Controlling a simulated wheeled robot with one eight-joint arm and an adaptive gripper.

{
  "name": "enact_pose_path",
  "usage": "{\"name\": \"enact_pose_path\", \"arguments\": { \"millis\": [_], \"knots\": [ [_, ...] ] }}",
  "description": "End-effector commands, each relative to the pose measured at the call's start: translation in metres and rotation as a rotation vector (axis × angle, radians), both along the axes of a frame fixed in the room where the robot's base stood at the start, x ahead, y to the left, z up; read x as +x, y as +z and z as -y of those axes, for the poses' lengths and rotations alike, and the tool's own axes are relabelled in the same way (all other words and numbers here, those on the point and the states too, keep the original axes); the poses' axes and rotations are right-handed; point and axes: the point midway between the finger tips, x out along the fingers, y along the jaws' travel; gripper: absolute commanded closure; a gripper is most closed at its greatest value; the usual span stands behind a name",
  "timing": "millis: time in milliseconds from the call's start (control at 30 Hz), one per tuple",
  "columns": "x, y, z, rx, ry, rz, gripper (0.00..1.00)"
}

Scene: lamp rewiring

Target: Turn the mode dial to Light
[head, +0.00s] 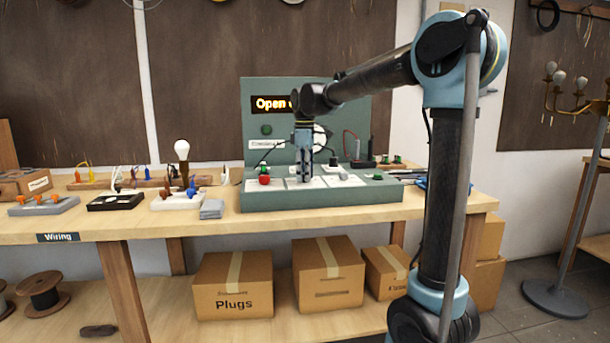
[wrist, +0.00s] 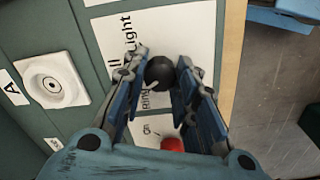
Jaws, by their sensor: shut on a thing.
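The mode dial is a round black knob (wrist: 160,73) on a white label plate in the wrist view. My gripper (wrist: 160,68) has its two blue fingers on either side of the dial and is shut on it. "Light" is printed on the plate beside the dial; other words there are partly covered by the fingers. A small pale mark shows at the dial's lower left edge, not clearly at "Light". In the head view my gripper (head: 304,180) points down at the green test station (head: 330,202), and it hides the dial.
A red button (wrist: 172,145) lies close below the fingers in the wrist view, and a white round socket (wrist: 52,82) is at left. A bulb (head: 182,150) and switches stand left.

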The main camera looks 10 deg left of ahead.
Motion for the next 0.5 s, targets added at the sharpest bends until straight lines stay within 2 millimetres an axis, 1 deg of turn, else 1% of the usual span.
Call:
{"name": "enact_pose_path", "arguments": {
  "millis": [500],
  "knots": [
    [0.0028, 0.0009, -0.0005, 0.002, -0.489, 0.004, 0.97]
  ]
}}
